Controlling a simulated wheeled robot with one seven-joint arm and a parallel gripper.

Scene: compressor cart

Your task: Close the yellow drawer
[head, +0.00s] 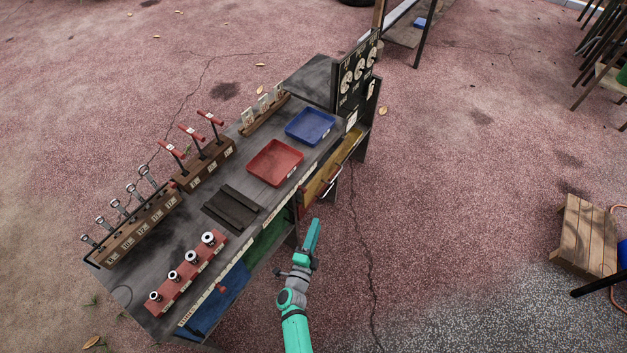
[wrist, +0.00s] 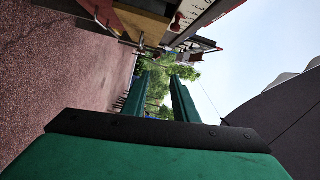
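The yellow drawer (head: 318,186) is on the near right side of the cart, under the top, toward its far end. It appears to stand partly out, with a pale bar handle (head: 332,182) on its front. In the wrist view the yellow drawer (wrist: 142,24) is at the upper left, beyond my fingers. My gripper (head: 315,224) is in front of the cart's side, nearer than the drawer and apart from it. In the wrist view my gripper (wrist: 160,88) shows two teal fingers spread with nothing between them.
The cart top (head: 190,237) holds a red tray (head: 275,162), a blue tray (head: 310,126) and tool racks. A green panel (head: 266,243) and a blue one (head: 215,302) lie below its near edge. A wooden crate (head: 583,237) stands far right.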

